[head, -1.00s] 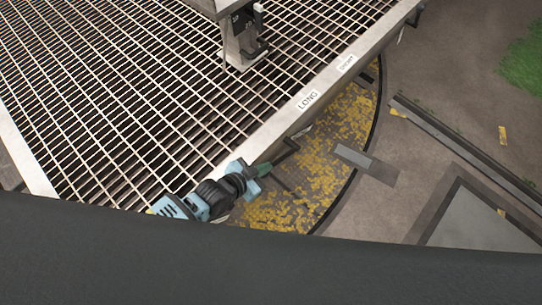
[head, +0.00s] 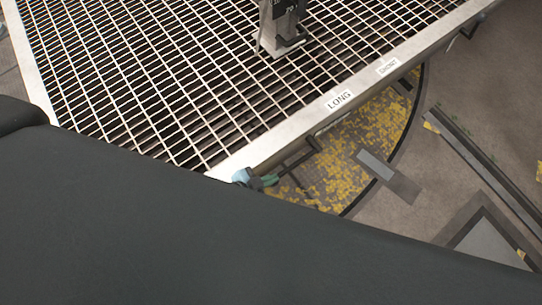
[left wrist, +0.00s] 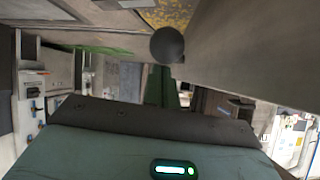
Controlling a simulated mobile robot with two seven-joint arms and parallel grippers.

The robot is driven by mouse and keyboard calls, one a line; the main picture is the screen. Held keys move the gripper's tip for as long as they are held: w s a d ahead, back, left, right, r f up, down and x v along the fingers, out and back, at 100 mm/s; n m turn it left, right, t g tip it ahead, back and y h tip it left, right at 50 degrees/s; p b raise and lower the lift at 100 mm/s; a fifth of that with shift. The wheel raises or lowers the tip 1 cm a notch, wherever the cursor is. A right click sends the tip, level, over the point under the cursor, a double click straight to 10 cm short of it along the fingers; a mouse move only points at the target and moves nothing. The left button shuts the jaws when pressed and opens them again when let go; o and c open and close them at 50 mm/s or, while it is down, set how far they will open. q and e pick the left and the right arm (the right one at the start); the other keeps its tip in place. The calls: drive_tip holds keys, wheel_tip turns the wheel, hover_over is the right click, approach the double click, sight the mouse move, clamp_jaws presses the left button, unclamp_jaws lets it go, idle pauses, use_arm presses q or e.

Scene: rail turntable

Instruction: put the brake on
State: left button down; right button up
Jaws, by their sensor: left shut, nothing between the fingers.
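The grated turntable deck (head: 210,164) has a pale metal edge with LONG and SHORT labels. A dark bent handle (head: 301,154) sticks out under the edge below the LONG label. My left gripper (head: 270,181) shows only as a small blue and green tip beside the lower end of that handle; whether they touch is unclear. In the left wrist view a round black knob (left wrist: 167,45) sits just beyond the shut fingers of the left gripper (left wrist: 161,84), with nothing between them. No part is marked as the brake. My right gripper is not in view.
A metal post (head: 279,28) with a dark latch stands on the deck.

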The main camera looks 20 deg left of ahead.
use_arm(q)
drive_tip(key=shift+d+r+p, duration=0.1)
drive_tip(key=shift+r+p, duration=0.5)
drive_tip(key=shift+r, duration=0.05)
drive_tip(key=r+p, duration=0.2)
drive_tip(key=d+r+p, duration=0.1)
drive_tip(key=shift+w, duration=0.3)
drive_tip(key=s+a+f, duration=0.1)
drive_tip(key=s+a, duration=0.5)
drive_tip(key=s, duration=0.2)
drive_tip(key=shift+a, duration=0.2)
